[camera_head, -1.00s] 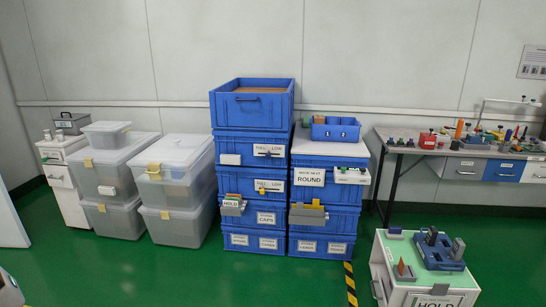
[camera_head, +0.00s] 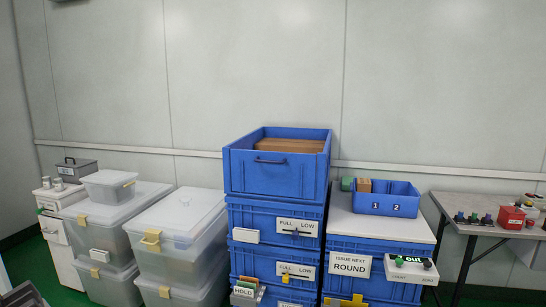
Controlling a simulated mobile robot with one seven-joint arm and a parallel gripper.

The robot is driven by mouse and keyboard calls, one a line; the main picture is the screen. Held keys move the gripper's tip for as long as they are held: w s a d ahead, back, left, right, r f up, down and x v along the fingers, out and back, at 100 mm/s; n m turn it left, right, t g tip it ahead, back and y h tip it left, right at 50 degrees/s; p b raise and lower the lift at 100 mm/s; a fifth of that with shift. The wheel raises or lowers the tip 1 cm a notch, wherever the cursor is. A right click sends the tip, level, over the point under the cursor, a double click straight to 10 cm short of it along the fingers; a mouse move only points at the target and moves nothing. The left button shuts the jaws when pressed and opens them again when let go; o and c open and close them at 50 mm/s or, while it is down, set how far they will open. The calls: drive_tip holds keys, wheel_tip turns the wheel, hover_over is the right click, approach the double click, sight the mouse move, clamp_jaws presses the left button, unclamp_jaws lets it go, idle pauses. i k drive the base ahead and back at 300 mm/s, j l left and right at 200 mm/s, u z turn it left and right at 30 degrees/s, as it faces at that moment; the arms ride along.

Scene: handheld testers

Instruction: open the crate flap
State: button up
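Blue crates stand in two stacks against the wall. In the left stack, the top crate (camera_head: 240,177) is open-topped with brown cardboard inside. Below it, a crate front (camera_head: 258,217) has a FULL/LOW label with a dark slider and a blank white card. The crate under that (camera_head: 249,261) has a FULL/LOW label with a yellow slider. The right stack has a crate front (camera_head: 394,289) labelled ISSUE NEXT ROUND, with a white OUT box (camera_head: 411,270) at its right. I cannot tell which panel is the crate flap. My gripper is not in view.
Clear lidded bins (camera_head: 178,242) stand left of the stacks. A blue two-compartment bin (camera_head: 387,204) sits on the white top (camera_head: 350,222) of the right stack. A table (camera_head: 462,202) with small parts and a red box (camera_head: 511,217) is at the right. The floor is mostly out of frame.

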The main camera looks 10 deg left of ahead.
sight(276, 173)
drive_tip(key=i+j+z, duration=0.15)
drive_tip(key=i, duration=1.2)
